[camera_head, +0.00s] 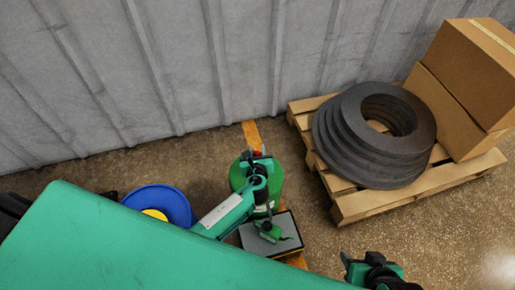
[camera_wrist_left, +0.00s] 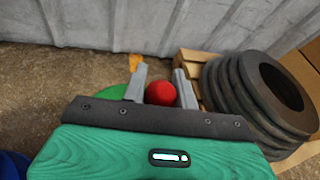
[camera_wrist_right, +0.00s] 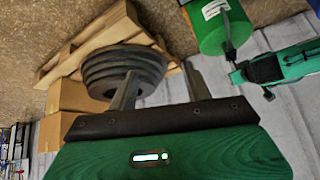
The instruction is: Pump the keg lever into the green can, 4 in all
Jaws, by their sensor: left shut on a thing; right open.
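The green keg (camera_head: 274,183) stands on the floor at the centre of the head view; it also shows in the right wrist view (camera_wrist_right: 222,32). My left gripper (camera_head: 258,160) is over the keg's top. It is shut on the red ball knob of the lever, which sits between its fingers in the left wrist view (camera_wrist_left: 160,93). The lever's shaft is mostly hidden. The small green can (camera_head: 271,231) stands on a grey platform (camera_head: 289,225) in front of the keg. My right gripper (camera_head: 372,262) is open and empty, right of the platform.
A wooden pallet (camera_head: 375,205) at the right bears stacked dark rings (camera_head: 352,150) and cardboard boxes (camera_head: 468,75). A blue round object (camera_head: 172,200) lies left of the keg. A grey corrugated wall (camera_head: 180,70) stands behind. Floor right of the platform is clear.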

